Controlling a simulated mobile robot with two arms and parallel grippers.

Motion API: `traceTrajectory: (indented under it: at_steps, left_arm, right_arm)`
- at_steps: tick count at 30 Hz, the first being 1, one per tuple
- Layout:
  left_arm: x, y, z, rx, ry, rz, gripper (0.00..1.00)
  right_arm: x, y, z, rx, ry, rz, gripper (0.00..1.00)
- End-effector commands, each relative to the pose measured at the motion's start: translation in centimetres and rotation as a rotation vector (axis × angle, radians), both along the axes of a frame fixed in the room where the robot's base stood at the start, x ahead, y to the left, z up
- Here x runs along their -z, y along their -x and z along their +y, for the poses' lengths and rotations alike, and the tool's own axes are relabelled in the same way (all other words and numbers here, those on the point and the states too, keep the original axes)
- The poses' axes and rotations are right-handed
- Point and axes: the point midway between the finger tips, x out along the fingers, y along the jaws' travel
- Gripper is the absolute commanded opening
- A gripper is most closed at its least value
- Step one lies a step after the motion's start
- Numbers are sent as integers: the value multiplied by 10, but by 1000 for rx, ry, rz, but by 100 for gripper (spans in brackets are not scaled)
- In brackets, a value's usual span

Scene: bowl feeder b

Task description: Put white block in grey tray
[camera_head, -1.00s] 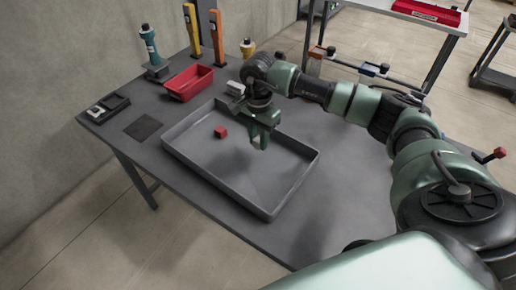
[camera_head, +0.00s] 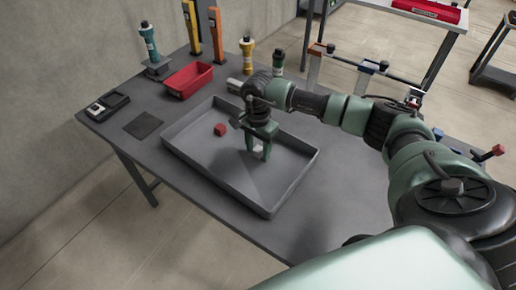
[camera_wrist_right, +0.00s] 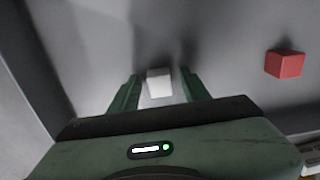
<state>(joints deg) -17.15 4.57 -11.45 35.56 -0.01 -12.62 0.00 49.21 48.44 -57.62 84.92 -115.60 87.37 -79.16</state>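The grey tray (camera_head: 272,184) lies on the dark table, and its floor fills much of the right wrist view (camera_wrist_right: 85,45). My right gripper (camera_head: 258,153) points down inside the tray area, right of a red cube. In the right wrist view its two fingers (camera_wrist_right: 160,92) are apart. The white block (camera_wrist_right: 159,82) sits between them, with a narrow gap visible on each side. It appears to be at the tray floor. My left gripper is not in view.
The red cube (camera_head: 220,130) lies in the tray; it also shows in the right wrist view (camera_wrist_right: 285,64). A red bin (camera_head: 188,82) stands behind the tray. Bottle-like tools stand along the back. The tray's near right part is clear.

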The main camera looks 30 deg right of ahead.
Motion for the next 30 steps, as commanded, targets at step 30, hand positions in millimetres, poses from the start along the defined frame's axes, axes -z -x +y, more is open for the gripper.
traceTrajectory:
  at_steps: [30]
  left_arm:
    - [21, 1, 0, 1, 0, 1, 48]
  right_arm:
    - [-118, 0, 0, 1, -1, -2, 46]
